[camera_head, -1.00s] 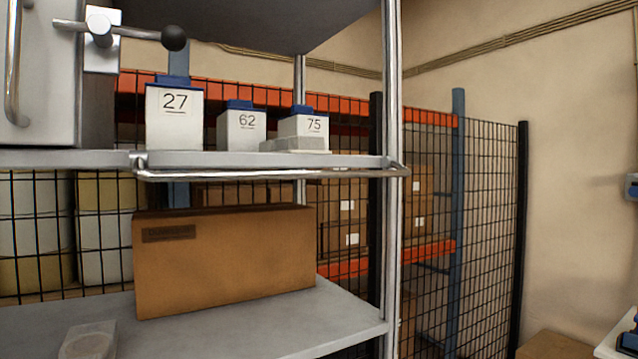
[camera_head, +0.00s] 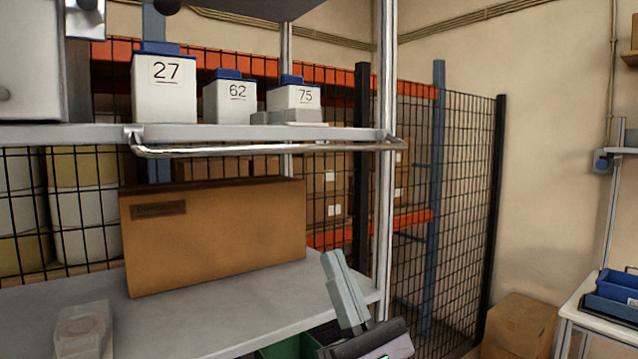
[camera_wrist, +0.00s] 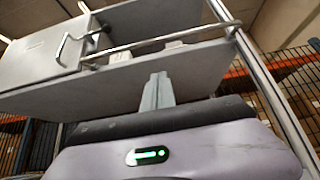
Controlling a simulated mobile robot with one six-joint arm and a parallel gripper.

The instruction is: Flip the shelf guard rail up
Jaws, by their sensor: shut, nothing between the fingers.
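The shelf guard rail (camera_head: 270,149) is a thin metal bar. It hangs folded down along the front edge of the upper shelf (camera_head: 230,133), just below the shelf surface. It also shows in the wrist view (camera_wrist: 160,41), above my gripper. My gripper (camera_head: 332,262) is at the bottom of the head view, right of centre, in front of the lower shelf and below the rail. Its fingers are shut, empty and point up. In the wrist view, the shut fingers (camera_wrist: 158,80) point toward the shelf underside, apart from the rail.
White boxes marked 27 (camera_head: 164,88), 62 (camera_head: 230,101) and 75 (camera_head: 296,96) stand on the upper shelf. A cardboard box (camera_head: 215,235) sits on the lower shelf (camera_head: 220,315). A metal post (camera_head: 385,180) rises at the shelf's right end. Space before the rail is clear.

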